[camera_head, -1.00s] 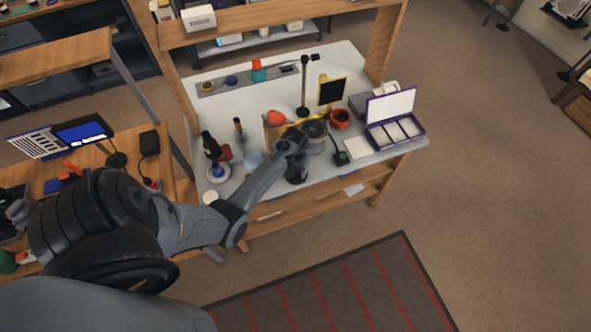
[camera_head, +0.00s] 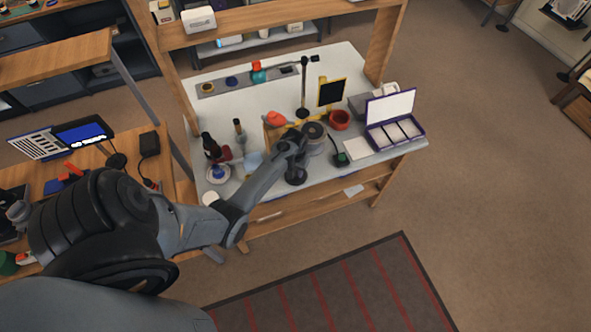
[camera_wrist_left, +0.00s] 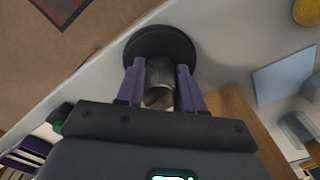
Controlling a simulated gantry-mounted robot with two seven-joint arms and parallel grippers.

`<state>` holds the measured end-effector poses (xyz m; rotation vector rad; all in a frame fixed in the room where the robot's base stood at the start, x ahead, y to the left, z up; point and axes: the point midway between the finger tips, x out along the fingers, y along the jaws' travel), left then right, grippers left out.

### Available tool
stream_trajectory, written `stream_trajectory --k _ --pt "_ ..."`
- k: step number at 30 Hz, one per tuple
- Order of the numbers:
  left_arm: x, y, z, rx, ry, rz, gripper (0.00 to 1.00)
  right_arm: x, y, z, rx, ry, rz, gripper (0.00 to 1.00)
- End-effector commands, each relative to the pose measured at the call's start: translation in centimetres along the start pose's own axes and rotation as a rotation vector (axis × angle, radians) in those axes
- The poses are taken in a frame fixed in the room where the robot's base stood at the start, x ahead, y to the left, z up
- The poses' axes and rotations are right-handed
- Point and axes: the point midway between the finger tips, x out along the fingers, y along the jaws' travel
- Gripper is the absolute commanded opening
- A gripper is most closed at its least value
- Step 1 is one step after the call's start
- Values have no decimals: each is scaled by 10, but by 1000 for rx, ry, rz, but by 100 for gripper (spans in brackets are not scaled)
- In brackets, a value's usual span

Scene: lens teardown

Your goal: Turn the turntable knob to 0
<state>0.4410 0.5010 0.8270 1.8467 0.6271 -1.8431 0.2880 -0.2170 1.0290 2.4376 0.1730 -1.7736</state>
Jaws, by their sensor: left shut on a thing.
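The knob (camera_wrist_left: 160,78) is a short grey ribbed cylinder standing on a round black base (camera_wrist_left: 160,47) in the left wrist view. My left gripper (camera_wrist_left: 161,70) has its two purple fingers on either side of the knob, shut on it. In the head view the black base (camera_head: 296,177) shows near the table's front edge, just below my left wrist, which hides the fingers and the knob. No scale or 0 mark is readable. My right gripper is in neither view.
The white workbench (camera_head: 345,62) carries a red bowl (camera_head: 340,120), an open purple-edged case (camera_head: 393,122), a dark bottle (camera_head: 210,146) and a black stand (camera_head: 303,88) around the arm. A wooden shelf (camera_head: 270,25) spans the back.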

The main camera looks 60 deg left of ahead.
Motion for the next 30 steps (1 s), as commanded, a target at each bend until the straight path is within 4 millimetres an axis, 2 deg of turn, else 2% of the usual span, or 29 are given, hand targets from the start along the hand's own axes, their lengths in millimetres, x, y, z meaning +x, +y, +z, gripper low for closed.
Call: stream_trajectory --k 11,21,30 --pt "-4 2 1 -136 -5 1 6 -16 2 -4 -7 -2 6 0" --pt "-4 4 0 -442 -6 1 6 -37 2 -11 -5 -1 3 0" --pt "-2 6 0 -729 -6 2 6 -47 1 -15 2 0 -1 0"
